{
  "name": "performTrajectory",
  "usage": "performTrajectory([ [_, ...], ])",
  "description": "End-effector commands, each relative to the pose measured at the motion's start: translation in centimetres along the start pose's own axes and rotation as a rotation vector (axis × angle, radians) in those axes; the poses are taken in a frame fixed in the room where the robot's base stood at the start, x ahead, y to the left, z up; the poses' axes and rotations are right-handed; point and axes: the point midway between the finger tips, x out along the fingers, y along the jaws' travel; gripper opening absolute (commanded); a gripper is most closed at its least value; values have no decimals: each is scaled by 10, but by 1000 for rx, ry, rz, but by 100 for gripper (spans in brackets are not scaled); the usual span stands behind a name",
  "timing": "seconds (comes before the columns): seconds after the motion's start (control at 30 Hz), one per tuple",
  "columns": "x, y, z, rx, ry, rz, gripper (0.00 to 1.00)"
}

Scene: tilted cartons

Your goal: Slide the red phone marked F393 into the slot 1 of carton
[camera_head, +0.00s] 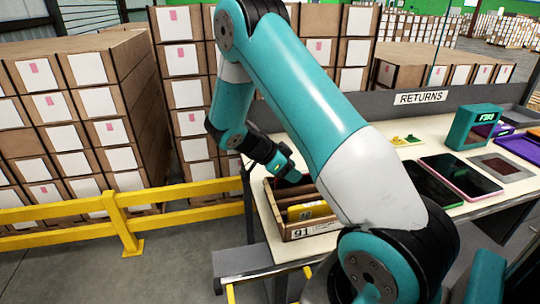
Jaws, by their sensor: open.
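The carton (312,230) stands tilted at the left end of the table, with a label reading "91" on its front. A yellow item (309,211) lies in its front part. My gripper (291,177) is over the back part of the carton, pointing down and right, and it is open. A dark shape shows at its fingertips, too small to tell what it is. I cannot make out a red phone marked F393. My arm hides the carton's right side and part of the table.
A pink-edged tablet (460,176) and a dark tablet lie on the table at right. A teal device (473,127) with a display stands behind them, near a purple tray (520,147). A "RETURNS" sign (421,97) is on the back panel. Yellow rails (120,212) and stacked boxes are left.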

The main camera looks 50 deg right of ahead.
Motion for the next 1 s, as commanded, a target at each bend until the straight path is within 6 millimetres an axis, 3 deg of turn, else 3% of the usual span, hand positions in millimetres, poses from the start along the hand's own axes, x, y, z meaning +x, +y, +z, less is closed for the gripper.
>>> performTrajectory([
  [0.4, -104, -1, 1, 1, -4, -6, 45],
  [0.6, -142, -1, 0, 0, -2, -3, 45],
  [0.8, -158, 0, 0, -1, -1, 0, 45],
  [1.0, -159, 0, 0, 0, 0, 1, 45],
])
